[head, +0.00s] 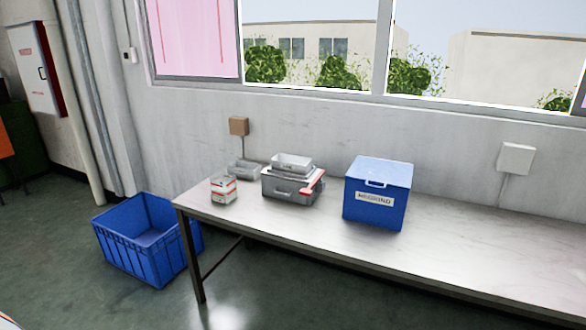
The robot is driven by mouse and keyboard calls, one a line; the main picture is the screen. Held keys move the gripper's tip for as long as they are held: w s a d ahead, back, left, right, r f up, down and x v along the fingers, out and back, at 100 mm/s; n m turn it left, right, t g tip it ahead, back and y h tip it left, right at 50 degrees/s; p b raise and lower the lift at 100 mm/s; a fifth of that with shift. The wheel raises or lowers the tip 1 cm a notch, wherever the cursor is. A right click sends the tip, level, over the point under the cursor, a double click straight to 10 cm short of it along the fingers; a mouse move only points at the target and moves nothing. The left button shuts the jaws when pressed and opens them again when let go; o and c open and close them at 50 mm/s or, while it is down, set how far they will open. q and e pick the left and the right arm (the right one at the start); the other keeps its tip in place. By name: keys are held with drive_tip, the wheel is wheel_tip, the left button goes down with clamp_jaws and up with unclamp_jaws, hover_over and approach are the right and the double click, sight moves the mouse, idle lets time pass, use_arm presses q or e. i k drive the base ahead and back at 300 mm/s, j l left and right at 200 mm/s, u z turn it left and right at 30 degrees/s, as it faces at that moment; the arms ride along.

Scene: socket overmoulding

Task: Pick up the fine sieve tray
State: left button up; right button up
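A shallow grey tray (293,161) sits on top of a larger grey metal box (288,190) on the table. A small grey open tray (243,171) lies on the table just left of and behind that box. I cannot tell at this distance which of these is the fine sieve tray, as no mesh can be made out. Neither of my grippers is in view.
The long metal table (440,246) stands against the wall under a window. A blue lidded box (376,210) stands right of the grey stack. An open blue crate (150,262) is on the floor at left. The table's right side is clear.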

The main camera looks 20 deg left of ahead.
sight(292, 165)
drive_tip(key=i+j+u, duration=0.2)
drive_tip(key=j, duration=0.35)
drive_tip(key=i+j+u, duration=0.2)
drive_tip(key=i+j, duration=0.15)
drive_tip(key=j, duration=0.15)
drive_tip(key=i+j+u, duration=0.2)
drive_tip(key=i+j, duration=0.15)
drive_tip(key=j, duration=0.1)
